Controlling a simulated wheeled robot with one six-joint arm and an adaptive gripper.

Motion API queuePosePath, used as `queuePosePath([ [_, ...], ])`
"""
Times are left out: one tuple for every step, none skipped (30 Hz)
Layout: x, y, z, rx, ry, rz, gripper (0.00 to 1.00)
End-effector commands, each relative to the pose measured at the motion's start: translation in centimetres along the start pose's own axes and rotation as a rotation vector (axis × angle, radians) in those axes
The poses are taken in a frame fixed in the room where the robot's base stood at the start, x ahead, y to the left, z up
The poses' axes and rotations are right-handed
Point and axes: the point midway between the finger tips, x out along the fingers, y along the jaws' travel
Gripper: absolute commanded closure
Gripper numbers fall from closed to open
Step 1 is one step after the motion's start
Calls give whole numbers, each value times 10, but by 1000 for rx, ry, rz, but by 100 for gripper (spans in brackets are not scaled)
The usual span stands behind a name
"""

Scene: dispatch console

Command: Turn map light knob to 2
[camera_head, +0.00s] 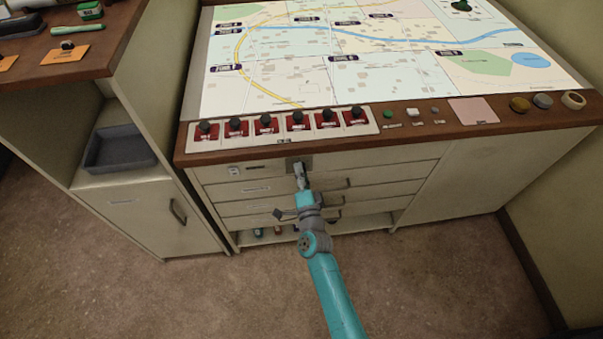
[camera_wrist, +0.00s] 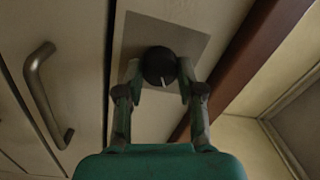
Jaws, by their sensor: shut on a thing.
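The map light knob is a round black knob with a white pointer line (camera_wrist: 160,66), on a grey square plate (camera_wrist: 137,42) in the wrist view. In the head view the plate (camera_head: 292,164) shows on the console front, below the wooden edge, and my gripper hides most of the knob. My gripper (camera_wrist: 160,72) is shut on the knob, with one finger on each side of it; it also shows in the head view (camera_head: 300,178). The white line points down and slightly right in the wrist view. I cannot read any position numbers on the plate.
Drawers with dark handles (camera_head: 335,183) lie below and right of the plate. A row of red switches (camera_head: 267,125) sits on the wooden edge above, in front of the map (camera_head: 390,80). A side cabinet (camera_head: 150,215) stands at left. The carpet in front is clear.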

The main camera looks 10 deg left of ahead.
Motion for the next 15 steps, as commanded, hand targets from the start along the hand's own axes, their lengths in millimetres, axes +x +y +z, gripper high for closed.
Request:
queuePosePath([
  [0, 1, -1, 0, 1, 1, 97],
  [0, 1, -1, 0, 1, 1, 97],
  [0, 1, -1, 0, 1, 1, 97],
  [0, 1, -1, -1, 1, 1, 97],
  [0, 1, -1, -1, 1, 1, 55],
  [0, 1, -1, -1, 1, 1, 45],
  [0, 1, -1, -1, 1, 1, 38],
  [0, 1, -1, -1, 1, 1, 37],
  [0, 1, -1, -1, 1, 1, 37],
  [0, 1, -1, -1, 1, 1, 37],
  [0, 1, 0, -1, 1, 1, 37],
  [0, 1, 0, -1, 1, 1, 37],
  [0, 0, 0, -1, 1, 1, 37],
  [0, 0, 0, -1, 0, 1, 37],
  [0, 0, 0, -1, 0, 1, 37],
])
